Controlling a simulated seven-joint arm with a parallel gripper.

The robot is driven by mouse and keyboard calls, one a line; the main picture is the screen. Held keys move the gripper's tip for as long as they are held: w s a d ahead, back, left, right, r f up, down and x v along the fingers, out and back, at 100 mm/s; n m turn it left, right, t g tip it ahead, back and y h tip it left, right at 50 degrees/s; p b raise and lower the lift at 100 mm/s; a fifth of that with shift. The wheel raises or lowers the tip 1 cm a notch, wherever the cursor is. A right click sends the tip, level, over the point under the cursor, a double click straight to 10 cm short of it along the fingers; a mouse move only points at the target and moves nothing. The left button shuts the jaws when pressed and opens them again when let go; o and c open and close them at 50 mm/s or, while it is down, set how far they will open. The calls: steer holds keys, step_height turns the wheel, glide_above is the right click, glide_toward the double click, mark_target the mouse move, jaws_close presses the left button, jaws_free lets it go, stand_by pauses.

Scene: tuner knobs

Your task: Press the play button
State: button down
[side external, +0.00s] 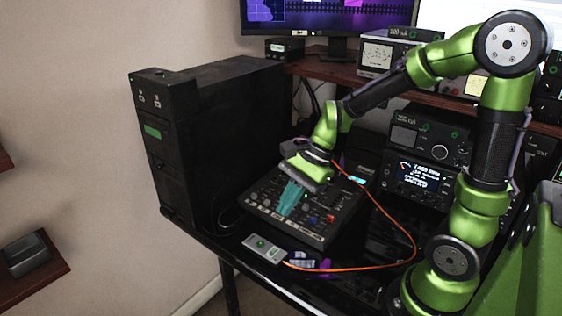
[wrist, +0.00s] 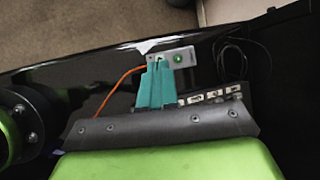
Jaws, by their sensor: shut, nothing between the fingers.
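My gripper (side external: 287,208) has teal fingers that are shut and empty. In the side view its fingertips point down over the front-left part of a dark mixer-like panel (side external: 341,226) with knobs and buttons. I cannot tell whether the tips touch the panel. In the wrist view the shut fingers (wrist: 158,66) reach toward a small grey box (wrist: 186,60) with a round green button (wrist: 178,58). This box (side external: 263,249) lies on the desk in front of the panel, with its green button (side external: 260,243) on top. No play label is readable in either view.
An orange cable (side external: 385,267) runs from the grey box across the desk. A black computer tower (side external: 215,130) stands left of the panel. Radio units (side external: 425,175) stand to the right. Purple and white small items (side external: 302,259) lie near the desk's front edge.

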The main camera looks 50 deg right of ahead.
mark_target(264, 243)
steer(key=w+a+f+m+t+y, duration=0.1)
steer(key=w+m, duration=0.5)
steer(key=m, duration=0.8)
steer(key=shift+w+f+y, duration=0.2)
steer(key=shift+f+y, duration=0.1)
steer(key=shift+y, duration=0.6)
steer(key=shift+f, duration=4.45)
steer(key=shift+f, duration=0.1)
steer(key=shift+f, duration=0.3)
